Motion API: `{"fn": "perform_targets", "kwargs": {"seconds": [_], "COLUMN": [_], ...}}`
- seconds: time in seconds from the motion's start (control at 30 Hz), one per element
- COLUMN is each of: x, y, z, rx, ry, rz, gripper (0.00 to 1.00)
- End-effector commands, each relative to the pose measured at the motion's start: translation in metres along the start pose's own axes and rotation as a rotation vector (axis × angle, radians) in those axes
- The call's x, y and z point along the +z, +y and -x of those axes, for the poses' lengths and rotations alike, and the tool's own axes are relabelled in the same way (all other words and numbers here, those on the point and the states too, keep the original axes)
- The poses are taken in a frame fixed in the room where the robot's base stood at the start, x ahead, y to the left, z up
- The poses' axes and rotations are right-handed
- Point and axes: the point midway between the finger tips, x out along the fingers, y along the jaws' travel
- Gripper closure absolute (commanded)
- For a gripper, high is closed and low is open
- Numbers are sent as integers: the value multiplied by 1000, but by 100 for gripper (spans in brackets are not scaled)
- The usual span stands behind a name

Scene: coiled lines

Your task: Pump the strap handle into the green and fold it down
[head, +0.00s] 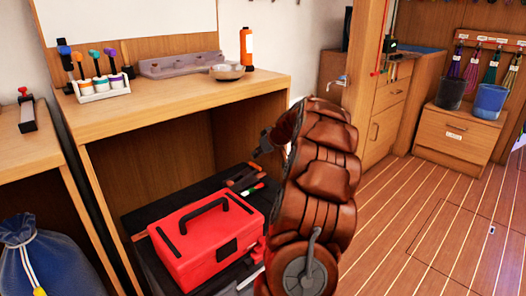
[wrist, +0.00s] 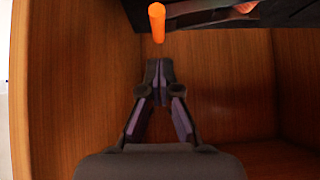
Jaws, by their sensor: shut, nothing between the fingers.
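I cannot pick out the strap handle or a green zone for certain in either view. My gripper shows in the wrist view (wrist: 158,72) with its two dark fingers together and nothing between them. In the head view my gripper (head: 263,146) is small and dark, partly hidden by my brown arm, in front of the opening under the wooden bench. An orange cylinder end (wrist: 157,22) lies just beyond the fingertips in the wrist view, apart from them. A small red and green item (head: 249,189) lies on the black surface below my gripper.
A red toolbox (head: 205,245) with a black handle stands on the black surface (head: 150,217) under the bench (head: 170,105). Bottles, a bowl (head: 227,72) and a grey tray (head: 180,65) stand on the bench. A blue bag (head: 40,260) is at lower left. Striped floor (head: 430,230) is open at right.

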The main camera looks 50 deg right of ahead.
Motion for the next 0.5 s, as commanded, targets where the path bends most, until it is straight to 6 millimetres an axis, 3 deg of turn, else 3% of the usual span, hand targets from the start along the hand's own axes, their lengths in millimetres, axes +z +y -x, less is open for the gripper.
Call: {"fn": "perform_targets", "kwargs": {"seconds": [0.13, 0.5], "x": [16, 21], "y": [1, 1], "z": [-14, -20], "rx": [1, 2], "ry": [-1, 0], "rz": [-2, 0], "gripper": [100, 100]}}
